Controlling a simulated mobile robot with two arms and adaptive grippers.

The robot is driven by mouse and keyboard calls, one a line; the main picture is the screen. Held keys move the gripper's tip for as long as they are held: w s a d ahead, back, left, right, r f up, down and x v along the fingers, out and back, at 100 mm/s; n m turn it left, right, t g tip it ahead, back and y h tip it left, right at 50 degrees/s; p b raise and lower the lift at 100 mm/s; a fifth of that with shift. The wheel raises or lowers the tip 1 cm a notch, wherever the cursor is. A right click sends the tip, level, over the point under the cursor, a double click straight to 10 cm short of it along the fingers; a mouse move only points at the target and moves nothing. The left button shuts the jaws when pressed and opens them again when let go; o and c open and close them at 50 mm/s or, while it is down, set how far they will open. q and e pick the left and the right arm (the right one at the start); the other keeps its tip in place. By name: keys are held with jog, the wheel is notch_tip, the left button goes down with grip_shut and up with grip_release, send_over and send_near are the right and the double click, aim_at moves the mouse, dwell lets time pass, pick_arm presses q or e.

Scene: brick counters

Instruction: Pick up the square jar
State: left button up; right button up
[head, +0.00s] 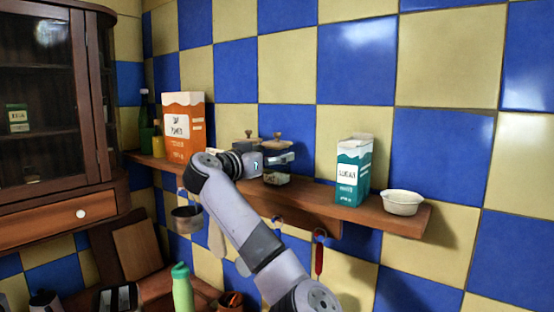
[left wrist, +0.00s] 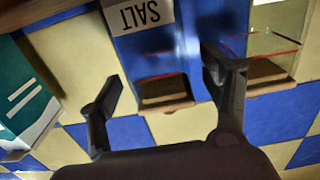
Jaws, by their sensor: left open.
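A clear glass jar with a wooden lid and a SALT label (left wrist: 150,60) shows upside down in the left wrist view, between my open fingers in the picture. It looks square-sided. In the head view its knobbed wooden lid (head: 275,142) shows above my left gripper (head: 284,158), with a bit of glass below; the gripper hides its middle. In the left wrist view my left gripper (left wrist: 166,82) is open and empty, its fingers spread to either side of the jar. I cannot tell whether they touch it. My right gripper is not in view.
A second lidded glass jar (left wrist: 272,50) stands close beside it. The teal sugar carton (head: 353,172) and white bowl (head: 402,202) stand to the right on the wooden shelf (head: 318,198). An orange soap carton (head: 184,125) stands to the left. The tiled wall is close behind.

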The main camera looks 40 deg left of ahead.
pick_arm(q)
jog(key=shift+w+r+p, duration=0.2)
jog(key=shift+w+p, duration=0.1)
jog(key=shift+w, duration=0.45)
jog(key=shift+w+a+f, duration=0.1)
jog(key=shift+w+f, duration=0.1)
jog(key=shift+w, duration=0.3)
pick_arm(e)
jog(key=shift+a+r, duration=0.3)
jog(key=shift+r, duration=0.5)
pick_arm(q)
jog(key=shift+s, duration=0.1)
jog(key=shift+c, duration=0.6)
jog(key=c, duration=1.4)
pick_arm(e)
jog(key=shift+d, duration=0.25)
pick_arm(q)
jog(key=shift+r, duration=0.1)
jog(key=shift+c, duration=0.2)
